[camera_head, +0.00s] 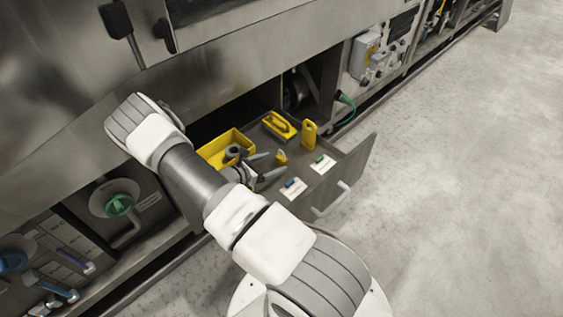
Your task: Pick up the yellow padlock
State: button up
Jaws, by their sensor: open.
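A small yellow piece, which looks like the yellow padlock (281,157), stands in the open grey drawer (357,158). It is too small for me to make out its shackle. My gripper (277,163) is over the drawer with its two dark fingers spread apart. The small yellow piece is at or just beyond the fingertips; I cannot tell whether they touch it. My arm crosses the picture and hides part of the drawer's left side.
A yellow box (214,153) with a dark round thing (233,151) is at the drawer's left. A yellow tray (280,124) and an upright yellow piece (309,135) stand at the back. Two white cards (323,164) (293,188) lie near the front. The floor at right is clear.

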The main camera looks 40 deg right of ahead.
aim_at(279, 160)
jog(key=x, duration=0.3)
jog(key=shift+d+f+b, duration=0.1)
jog(key=shift+f+b, duration=0.15)
jog(key=shift+b, duration=0.1)
jog(key=c, duration=1.4)
jog(key=shift+r, duration=0.1)
grip_shut()
jog(key=shift+r, duration=0.1)
